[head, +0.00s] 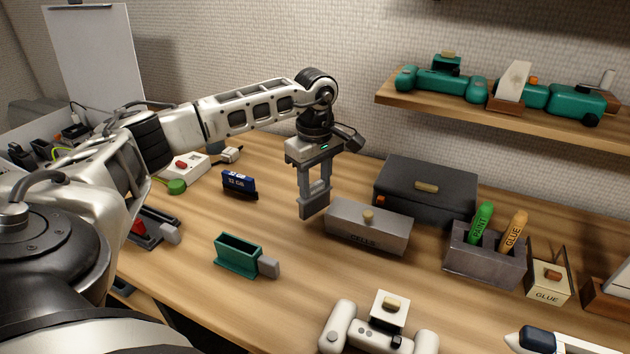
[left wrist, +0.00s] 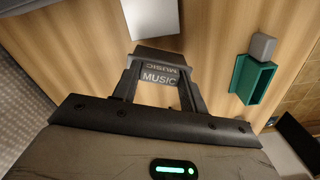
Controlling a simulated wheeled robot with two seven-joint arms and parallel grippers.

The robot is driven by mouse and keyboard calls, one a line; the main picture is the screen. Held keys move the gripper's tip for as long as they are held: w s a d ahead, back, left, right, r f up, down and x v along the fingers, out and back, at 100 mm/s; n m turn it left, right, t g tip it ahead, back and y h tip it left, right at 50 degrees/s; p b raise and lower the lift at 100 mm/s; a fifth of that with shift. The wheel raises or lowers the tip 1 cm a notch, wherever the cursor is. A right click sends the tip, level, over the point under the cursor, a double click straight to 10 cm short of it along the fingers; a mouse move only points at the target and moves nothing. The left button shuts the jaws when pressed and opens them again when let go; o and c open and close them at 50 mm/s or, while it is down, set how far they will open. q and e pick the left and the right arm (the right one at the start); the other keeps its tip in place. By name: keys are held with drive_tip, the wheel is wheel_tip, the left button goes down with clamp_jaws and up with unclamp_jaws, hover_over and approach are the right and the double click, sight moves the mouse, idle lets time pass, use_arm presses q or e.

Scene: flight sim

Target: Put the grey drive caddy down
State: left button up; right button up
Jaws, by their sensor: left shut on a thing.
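The grey drive caddy (head: 314,208) is a small dark grey block between the fingers of my left gripper (head: 314,190), just left of a grey box lettered CELLS. In the left wrist view the caddy (left wrist: 160,66) shows the word MUSIC, with one finger of my left gripper (left wrist: 159,84) on each side. The gripper is shut on it and points down at the table. I cannot tell whether the caddy's underside touches the wood. My right gripper is not in view.
The grey CELLS box (head: 368,230) stands close on the right, a dark case (head: 425,190) behind it. A green open holder (head: 238,255) with a grey block sits nearer me. A blue block (head: 240,182) lies to the left. Bare wood lies between them.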

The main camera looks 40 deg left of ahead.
use_arm(q)
drive_tip(key=shift+f, duration=0.55)
drive_tip(key=shift+f, duration=0.1)
drive_tip(key=shift+f+b, duration=0.35)
drive_tip(key=shift+f, duration=0.05)
drive_tip(key=o, duration=1.3)
